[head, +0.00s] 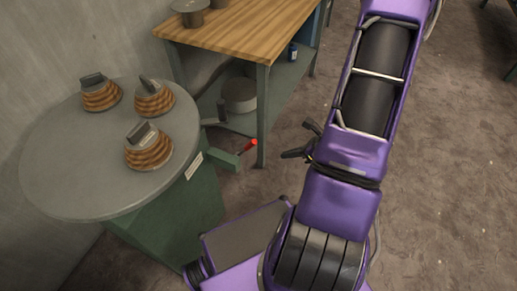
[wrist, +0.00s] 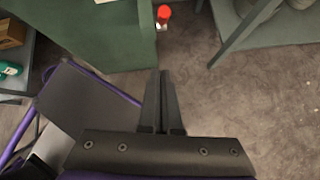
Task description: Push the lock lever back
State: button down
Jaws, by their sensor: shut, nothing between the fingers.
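The lock lever has a red tip (head: 249,146) and sticks out from a green bracket (head: 224,158) on the right side of the round table's green base, in the head view. In the wrist view the red knob (wrist: 164,12) shows at the top, beside the green base (wrist: 95,35). My gripper (head: 296,153) is to the right of the lever in the head view, apart from it. In the wrist view my gripper (wrist: 160,75) has its fingers together and holds nothing. It points toward the knob with a gap of floor between.
The round grey table (head: 60,185) carries three ribbed, stacked brown pieces, one being the front piece (head: 149,150). A wooden workbench (head: 240,35) stands behind, with a leg (head: 262,120) near the lever. Bare floor (head: 450,180) lies to the right.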

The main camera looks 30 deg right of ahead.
jog(key=b, duration=0.2)
send_near(245, 149)
jog(key=shift+w+f, duration=0.8)
jog(key=shift+f, duration=1.35)
jog(key=shift+a, duration=0.1)
jog(key=shift+p, duration=0.3)
jog(key=shift+w+a+r+g, duration=0.25)
jog(key=shift+r+g, duration=0.05)
